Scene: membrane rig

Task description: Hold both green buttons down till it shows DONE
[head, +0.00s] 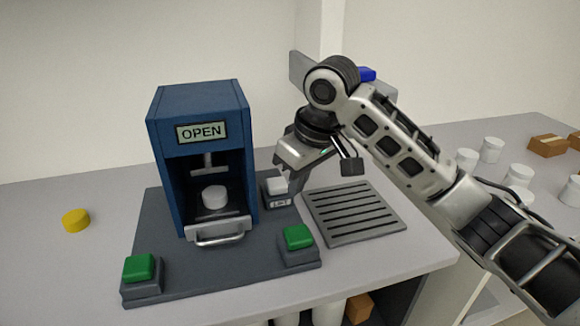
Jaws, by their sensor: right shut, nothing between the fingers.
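The blue press rig (200,110) stands on a dark base plate, and its display (202,131) reads OPEN. A white round piece (215,197) sits inside the chamber under the plunger. One green button (139,267) is at the front left of the base and the other green button (298,237) is at the front right. Both look raised, with nothing on them. My right gripper (277,186) is shut and empty, at the white button of the LIFT box (278,202) right of the press; I cannot tell if it touches. My left gripper is not in view.
A grey slotted tray (355,214) lies right of the rig. A yellow disc (76,220) lies at the left. Several white jars (491,149) and brown boxes (547,145) stand at the far right. The table's left side is mostly clear.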

